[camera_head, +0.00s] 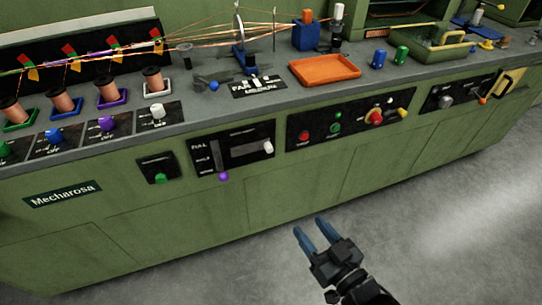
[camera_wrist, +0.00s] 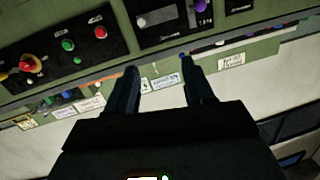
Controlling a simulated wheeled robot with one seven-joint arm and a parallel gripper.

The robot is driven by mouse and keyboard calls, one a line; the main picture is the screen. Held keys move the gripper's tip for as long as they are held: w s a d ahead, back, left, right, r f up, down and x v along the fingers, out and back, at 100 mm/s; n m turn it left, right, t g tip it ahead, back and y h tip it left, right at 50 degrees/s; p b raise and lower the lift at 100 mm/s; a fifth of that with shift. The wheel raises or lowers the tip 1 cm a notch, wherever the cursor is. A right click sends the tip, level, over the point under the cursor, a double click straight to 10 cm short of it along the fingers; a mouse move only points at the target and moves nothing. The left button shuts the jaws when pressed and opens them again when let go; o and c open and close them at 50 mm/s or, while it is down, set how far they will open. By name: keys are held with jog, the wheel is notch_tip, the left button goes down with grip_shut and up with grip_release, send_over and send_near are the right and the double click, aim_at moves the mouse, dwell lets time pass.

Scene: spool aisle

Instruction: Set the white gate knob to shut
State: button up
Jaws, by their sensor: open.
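A white knob (camera_head: 268,147) sits at the right end of a horizontal slot in a black panel (camera_head: 211,169) on the green cabinet's front. The panel has a vertical slot at its left with small labels; one reads FULL, the others are hard to read. A purple knob (camera_head: 223,176) is at the bottom of that panel. In the wrist view the white knob (camera_wrist: 141,21) shows at the top. My gripper (camera_head: 310,228) is open and empty, in front of and below the panel, well apart from the knob. Its blue fingers also show in the wrist view (camera_wrist: 158,68).
A green button (camera_head: 160,178) is left of the panel. A panel with red, green and yellow controls (camera_head: 375,117) is to the right. Another white knob (camera_head: 158,111) stands on the worktop's left, near copper spools (camera_head: 153,79). The floor (camera_head: 420,210) before the cabinet is clear.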

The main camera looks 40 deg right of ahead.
jog(key=w+d+f+m+h+b, duration=0.1)
jog(key=w+d+f, duration=0.1)
jog(key=w, duration=0.4)
jog(key=w+d+f+m+h, duration=0.1)
jog(key=w+d+f, duration=0.1)
jog(key=w, duration=0.4)
jog(key=h+b, duration=0.1)
send_near(270, 151)
jog(key=shift+m+t, duration=0.3)
jog(key=shift+m, duration=0.1)
jog(key=shift+f+b+x, duration=0.1)
jog(key=shift+b+x, duration=0.3)
jog(key=shift+x, duration=1.9)
jog(key=shift+f+b+x, duration=0.15)
jog(key=shift+b+x, duration=0.25)
jog(key=shift+x, duration=1.95)
jog(key=shift+s, duration=0.1)
jog(key=shift+c, duration=0.5)
grip_shut()
